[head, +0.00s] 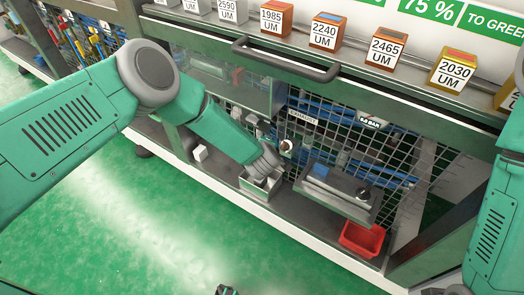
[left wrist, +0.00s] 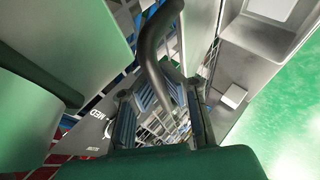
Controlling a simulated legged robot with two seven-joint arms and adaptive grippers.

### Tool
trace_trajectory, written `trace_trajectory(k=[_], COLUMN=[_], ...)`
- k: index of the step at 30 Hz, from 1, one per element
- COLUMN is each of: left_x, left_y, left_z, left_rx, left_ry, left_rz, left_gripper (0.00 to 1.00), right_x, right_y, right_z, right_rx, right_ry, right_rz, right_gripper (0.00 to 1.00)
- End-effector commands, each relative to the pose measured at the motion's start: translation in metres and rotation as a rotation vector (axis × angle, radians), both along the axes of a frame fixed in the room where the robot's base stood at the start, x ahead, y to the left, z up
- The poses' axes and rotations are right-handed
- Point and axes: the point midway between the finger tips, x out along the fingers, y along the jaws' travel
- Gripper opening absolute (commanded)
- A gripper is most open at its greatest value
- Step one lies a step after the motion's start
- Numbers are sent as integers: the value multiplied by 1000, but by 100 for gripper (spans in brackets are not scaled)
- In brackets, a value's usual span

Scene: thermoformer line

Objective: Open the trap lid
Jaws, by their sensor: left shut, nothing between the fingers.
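My left arm reaches in from the left in the head view, and its wrist end (head: 266,160) is low in front of the wire mesh. In the left wrist view the left gripper (left wrist: 160,108) is shut and empty. A dark curved bar (left wrist: 152,48) crosses close in front of it; contact cannot be told. In the head view a dark handle (head: 285,60) sits on the metal frame above a clear panel (head: 228,82). I cannot tell for sure which part is the trap lid.
Several numbered blocks stand on the upper ledge, one orange block (head: 327,31) among them. On the lower shelf are a grey box (head: 335,190), a red bin (head: 362,239) and a small open box (head: 260,188). The green floor (head: 150,220) is clear.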

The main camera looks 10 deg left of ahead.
Motion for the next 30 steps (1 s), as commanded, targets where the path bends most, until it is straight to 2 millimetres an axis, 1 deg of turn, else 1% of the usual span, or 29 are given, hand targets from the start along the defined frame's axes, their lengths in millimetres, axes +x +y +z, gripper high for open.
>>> trace_trajectory(k=[1,3,18,20,30], left_x=[7,9,12,12,10], left_y=[-2,-3,-3,-3,-3], left_z=[8,8,10,10,4], left_rx=[1,0,1,1,0], left_ry=[-18,-18,-19,-19,-8], left_rz=[1,1,0,0,0], left_gripper=[0,0,0,17,17], right_x=[0,0,0,0,0], right_y=[0,0,0,0,0], right_z=[-1,-1,-1,-1,-2], right_rx=[0,0,0,0,0], right_ry=[0,0,0,-1,0], right_rz=[0,0,0,0,0], right_gripper=[40,40,40,40,40])
